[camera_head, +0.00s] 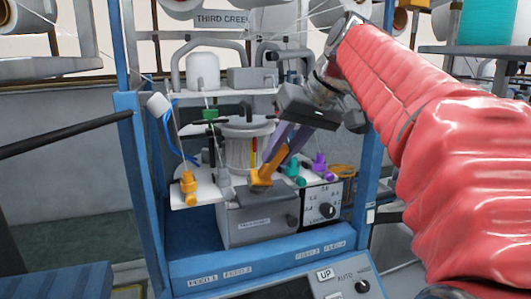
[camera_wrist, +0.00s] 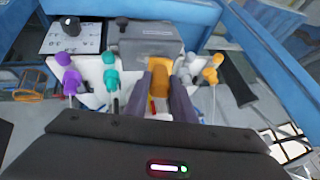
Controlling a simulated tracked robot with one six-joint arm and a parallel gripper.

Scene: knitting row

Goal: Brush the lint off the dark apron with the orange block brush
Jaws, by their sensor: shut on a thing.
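The orange block brush (camera_head: 262,173) is held head-down between the purple-grey fingers of my gripper (camera_head: 279,146). In the wrist view the brush (camera_wrist: 160,86) lies between the two fingers of my gripper (camera_wrist: 166,88). Its block end is at the near top edge of a dark grey housing (camera_head: 258,217), which seems to be the apron; the same housing shows in the wrist view (camera_wrist: 150,32). I cannot tell whether the bristles touch it. No lint can be made out on it, and the brush covers part of its top.
A white plate carries orange (camera_head: 188,185), green (camera_head: 294,171) and purple (camera_head: 319,164) yarn guides close to the brush. A dial panel (camera_head: 324,205) stands right of the housing. Blue frame posts (camera_head: 135,155) flank the machine. Thin yarns run above.

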